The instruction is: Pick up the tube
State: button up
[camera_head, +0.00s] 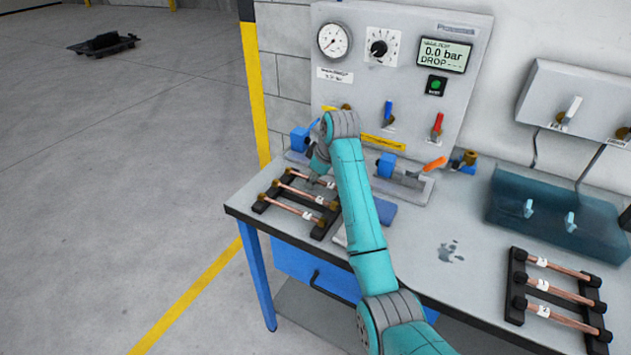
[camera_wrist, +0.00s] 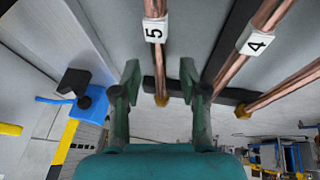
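My gripper (camera_wrist: 160,78) is open in the wrist view, its two fingers apart on either side of a copper tube labelled 5 (camera_wrist: 159,60). The fingers do not visibly touch it, and their height relative to it is unclear. A brass fitting sits at the tube's near end. The tube labelled 4 (camera_wrist: 236,66) lies to the right, with another tube beyond it. In the head view, my gripper (camera_head: 319,167) is over the back of the left black rack (camera_head: 263,207), which holds copper tubes (camera_head: 291,207); my arm partly hides it.
A second rack (camera_head: 515,285) with tubes stands at the bench's right. A blue clamp fixture (camera_head: 300,139) is close behind my gripper. The gauge panel (camera_head: 460,80) rises behind.

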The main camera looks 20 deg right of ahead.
grip_shut()
